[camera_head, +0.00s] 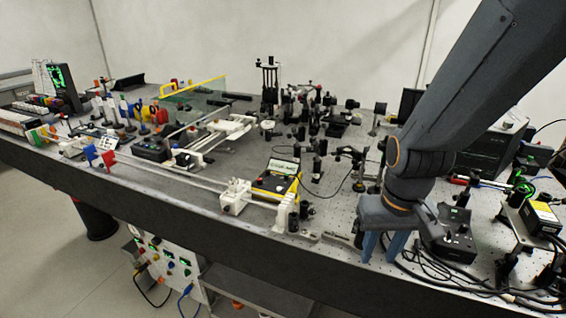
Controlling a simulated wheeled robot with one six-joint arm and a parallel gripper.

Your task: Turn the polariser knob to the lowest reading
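My gripper (383,248) points down near the front edge of the bench, right of centre. Its two blue fingers are apart, with a gap between them and nothing clearly held. A yellow-edged meter (278,181) with a lit display lies to its left, too small to read. A small black box (449,238) stands just right of the fingers. I cannot pick out the polariser knob with certainty among the small black optical mounts (316,160). Part of the bench behind my gripper is hidden by my arm.
The optical bench (190,205) is crowded. A white block (236,197) and a white end mount (287,213) stand left of my gripper. Black cables (432,272) lie to its right, near a yellow-labelled box (541,217). The front left strip of the bench is fairly clear.

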